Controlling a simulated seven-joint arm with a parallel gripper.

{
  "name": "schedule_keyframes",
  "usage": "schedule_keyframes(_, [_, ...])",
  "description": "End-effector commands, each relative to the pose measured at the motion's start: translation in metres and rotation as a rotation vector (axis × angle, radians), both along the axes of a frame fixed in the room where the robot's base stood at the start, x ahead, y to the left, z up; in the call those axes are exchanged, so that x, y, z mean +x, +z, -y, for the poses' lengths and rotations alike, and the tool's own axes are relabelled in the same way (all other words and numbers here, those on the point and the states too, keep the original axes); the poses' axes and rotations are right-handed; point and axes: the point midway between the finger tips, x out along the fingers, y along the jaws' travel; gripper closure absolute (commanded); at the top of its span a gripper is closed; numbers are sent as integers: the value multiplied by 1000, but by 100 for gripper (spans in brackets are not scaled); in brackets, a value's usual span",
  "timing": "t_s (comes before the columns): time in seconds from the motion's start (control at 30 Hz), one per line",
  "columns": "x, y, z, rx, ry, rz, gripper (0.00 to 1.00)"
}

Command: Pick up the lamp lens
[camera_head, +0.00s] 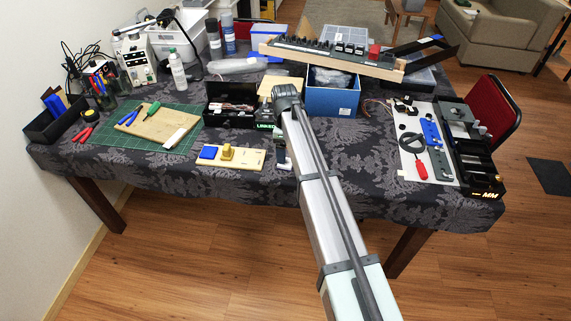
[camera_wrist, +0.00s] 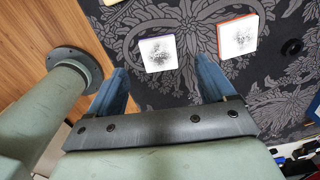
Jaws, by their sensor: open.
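Two small square tiles lie on the dark patterned tablecloth in the wrist view. One tile (camera_wrist: 158,53) has a white face with a grey smudge and a blue edge. The other tile (camera_wrist: 238,36) is similar with an orange-red edge. They look like lens caps, but I cannot tell which is the lamp lens. My gripper (camera_wrist: 162,84) is open and empty, its two blue-grey fingers apart. The blue-edged tile shows between and beyond the fingertips; the orange-edged one lies right of the right finger. In the head view my arm hides most of this area.
Behind stand a black box (camera_head: 238,119) and a blue box (camera_head: 333,102). A small black round thing (camera_wrist: 292,46) lies right of the tiles.

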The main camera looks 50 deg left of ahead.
Motion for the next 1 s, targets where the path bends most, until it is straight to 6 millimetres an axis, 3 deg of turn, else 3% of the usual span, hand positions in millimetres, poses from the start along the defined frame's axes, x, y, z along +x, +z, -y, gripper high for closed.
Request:
schedule_keyframes(0.17, [0,-9,1,0,0,0,17])
schedule_keyframes(0.5, [1,-50,4,0,1,0,17])
schedule_keyframes(0.77, [1,-52,4,1,0,1,17])
schedule_keyframes(1.0, [1,-52,4,1,0,1,40])
